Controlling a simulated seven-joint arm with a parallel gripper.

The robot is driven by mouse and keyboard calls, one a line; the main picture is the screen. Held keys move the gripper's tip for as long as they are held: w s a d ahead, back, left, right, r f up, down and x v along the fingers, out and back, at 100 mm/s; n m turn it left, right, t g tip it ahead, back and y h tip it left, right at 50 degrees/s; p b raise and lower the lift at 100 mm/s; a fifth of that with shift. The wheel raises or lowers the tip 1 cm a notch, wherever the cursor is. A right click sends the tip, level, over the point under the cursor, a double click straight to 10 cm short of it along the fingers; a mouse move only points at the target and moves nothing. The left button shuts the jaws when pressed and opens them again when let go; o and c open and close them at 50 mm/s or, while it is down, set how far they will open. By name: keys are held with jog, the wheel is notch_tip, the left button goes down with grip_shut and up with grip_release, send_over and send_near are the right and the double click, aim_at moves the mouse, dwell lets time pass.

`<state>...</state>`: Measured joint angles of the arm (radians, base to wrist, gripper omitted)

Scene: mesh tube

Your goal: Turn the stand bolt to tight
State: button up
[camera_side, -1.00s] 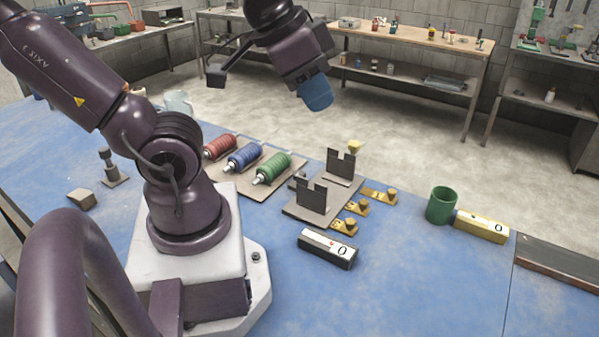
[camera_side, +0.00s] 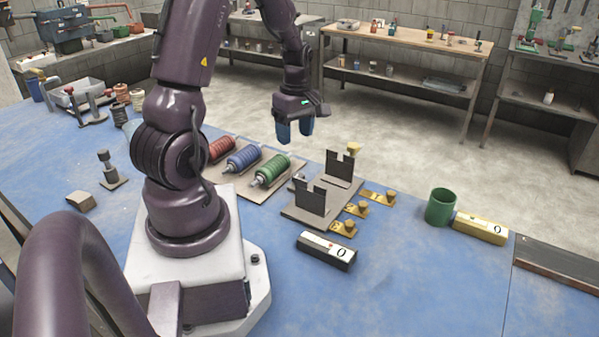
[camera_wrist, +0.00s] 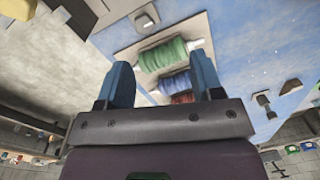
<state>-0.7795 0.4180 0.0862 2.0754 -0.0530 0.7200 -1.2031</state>
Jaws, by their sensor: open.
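The stand (camera_side: 291,212) is a grey base plate with two upright black notched plates (camera_side: 311,197), in the middle of the table in the side view. A brass knob (camera_side: 354,149) shows behind the far plate. A small dark fitting (camera_side: 298,176) sits at the stand's left edge. I cannot tell which of these is the stand bolt, nor how tight it is. My gripper (camera_side: 294,131) points down, open and empty, in the air up and left of the stand. In the wrist view its blue fingers (camera_wrist: 162,78) are spread, with the spools seen between them.
Red (camera_side: 222,149), blue (camera_side: 243,158) and green (camera_side: 271,169) spools lie on a board left of the stand. Brass tabs with knobs (camera_side: 357,208) lie right of it. A black box (camera_side: 327,249), green cup (camera_side: 440,206) and yellow box (camera_side: 480,227) stand nearby.

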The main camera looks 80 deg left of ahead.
aim_at(300, 175)
jog(key=f+n, duration=0.2)
jog(key=f, duration=0.2)
jog(key=w+a+f+n, duration=0.1)
jog(key=f+n, duration=0.1)
jog(key=f, duration=0.2)
jog(key=a+f+n, duration=0.1)
jog(key=f, duration=0.4)
jog(key=shift+w+n+t+y, duration=0.25)
jog(key=shift+n+t+y, duration=0.05)
jog(key=shift+n, duration=0.1)
jog(key=c, duration=0.9)
